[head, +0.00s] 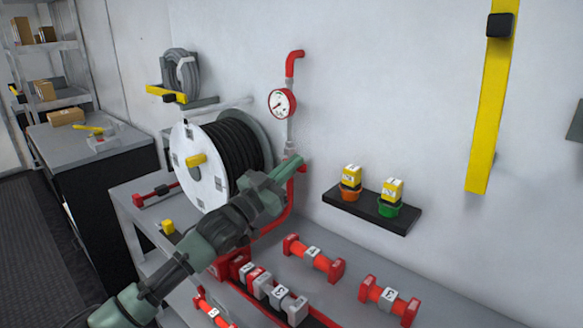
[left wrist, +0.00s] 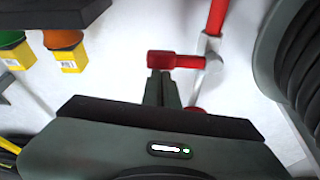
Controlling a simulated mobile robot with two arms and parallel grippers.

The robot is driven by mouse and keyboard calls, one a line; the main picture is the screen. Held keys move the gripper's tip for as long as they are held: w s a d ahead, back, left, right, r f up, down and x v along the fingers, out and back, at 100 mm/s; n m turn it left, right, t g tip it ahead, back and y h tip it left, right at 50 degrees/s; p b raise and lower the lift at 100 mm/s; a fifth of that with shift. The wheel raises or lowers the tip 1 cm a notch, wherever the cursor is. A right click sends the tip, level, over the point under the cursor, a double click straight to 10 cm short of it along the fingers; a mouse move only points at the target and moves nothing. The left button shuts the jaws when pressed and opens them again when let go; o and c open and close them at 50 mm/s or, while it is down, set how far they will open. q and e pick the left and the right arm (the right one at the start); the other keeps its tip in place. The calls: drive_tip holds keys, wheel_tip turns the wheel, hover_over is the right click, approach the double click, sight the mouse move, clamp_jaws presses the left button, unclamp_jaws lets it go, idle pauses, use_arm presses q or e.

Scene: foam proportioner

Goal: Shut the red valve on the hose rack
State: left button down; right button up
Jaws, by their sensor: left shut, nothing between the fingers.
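The red valve handle (left wrist: 175,60) shows in the left wrist view as a red bar joined to a grey valve body (left wrist: 213,62) on the red pipe. In the head view the valve (head: 293,153) sits on the pipe below the gauge, partly hidden behind my left gripper (head: 295,164). My left gripper is shut and empty. In the left wrist view its fingertips (left wrist: 161,78) end at the red bar's free end; I cannot tell whether they touch it. My right gripper is out of view.
A hose reel (head: 205,165) stands close left of my left gripper. A black wall shelf (head: 372,209) with two yellow-topped items is to the right. The grey bench (head: 345,262) holds several red numbered pieces. A round gauge (head: 282,103) is above the valve.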

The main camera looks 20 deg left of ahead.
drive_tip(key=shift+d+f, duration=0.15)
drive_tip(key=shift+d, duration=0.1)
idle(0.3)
